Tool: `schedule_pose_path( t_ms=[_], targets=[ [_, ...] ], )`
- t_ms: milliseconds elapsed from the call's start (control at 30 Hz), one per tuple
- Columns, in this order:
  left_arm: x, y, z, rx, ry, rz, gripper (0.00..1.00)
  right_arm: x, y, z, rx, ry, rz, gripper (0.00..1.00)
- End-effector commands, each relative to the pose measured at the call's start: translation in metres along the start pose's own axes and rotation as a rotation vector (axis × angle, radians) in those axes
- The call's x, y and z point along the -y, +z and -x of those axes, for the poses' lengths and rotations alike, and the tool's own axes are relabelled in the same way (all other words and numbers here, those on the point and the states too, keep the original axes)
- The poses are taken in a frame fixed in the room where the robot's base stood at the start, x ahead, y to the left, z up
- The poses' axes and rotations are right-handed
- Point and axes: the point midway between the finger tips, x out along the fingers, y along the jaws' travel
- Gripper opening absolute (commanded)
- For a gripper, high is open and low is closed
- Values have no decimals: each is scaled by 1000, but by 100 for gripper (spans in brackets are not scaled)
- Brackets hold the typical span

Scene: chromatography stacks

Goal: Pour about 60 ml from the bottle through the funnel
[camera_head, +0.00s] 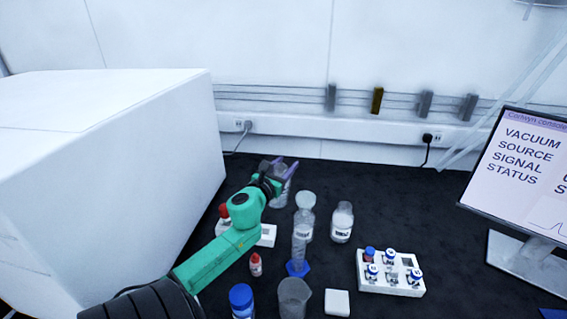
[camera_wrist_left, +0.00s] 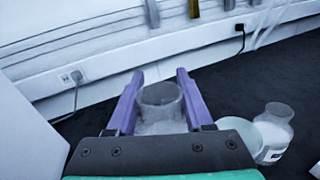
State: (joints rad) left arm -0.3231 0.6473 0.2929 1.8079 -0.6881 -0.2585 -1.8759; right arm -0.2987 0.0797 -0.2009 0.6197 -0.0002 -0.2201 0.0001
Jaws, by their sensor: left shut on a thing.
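My left gripper (camera_head: 280,170) is shut on a clear glass bottle (camera_head: 280,188), held above the dark bench near the back. In the left wrist view, the purple fingers stand on either side of the bottle (camera_wrist_left: 160,108), its round open mouth showing. A pale, round-topped funnel (camera_head: 306,200) stands to the right of and nearer than the held bottle. Below it are a clear cylinder (camera_head: 300,252) and its blue base (camera_head: 298,269); what exactly the funnel rests on is hard to tell. My right gripper is not in view.
A labelled clear bottle (camera_head: 342,222) stands right of the funnel. A white vial rack (camera_head: 404,289) is at the front right, an empty beaker (camera_head: 293,297) and blue-capped bottle (camera_head: 241,299) in front. A large white box (camera_head: 110,170) bounds the left, a monitor (camera_head: 520,170) the right.

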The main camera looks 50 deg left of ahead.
Motion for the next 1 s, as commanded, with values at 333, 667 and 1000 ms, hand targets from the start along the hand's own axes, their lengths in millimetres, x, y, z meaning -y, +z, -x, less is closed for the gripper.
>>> schedule_pose_path(
  t_ms=[333,667,1000],
  targets=[
    [19,5,-1,-6,-1,-195,0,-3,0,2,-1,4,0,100],
    [25,5,0,-11,1,-265,0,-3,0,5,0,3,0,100],
    [34,6,-1,-16,1,-353,0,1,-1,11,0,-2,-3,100]
  ],
)
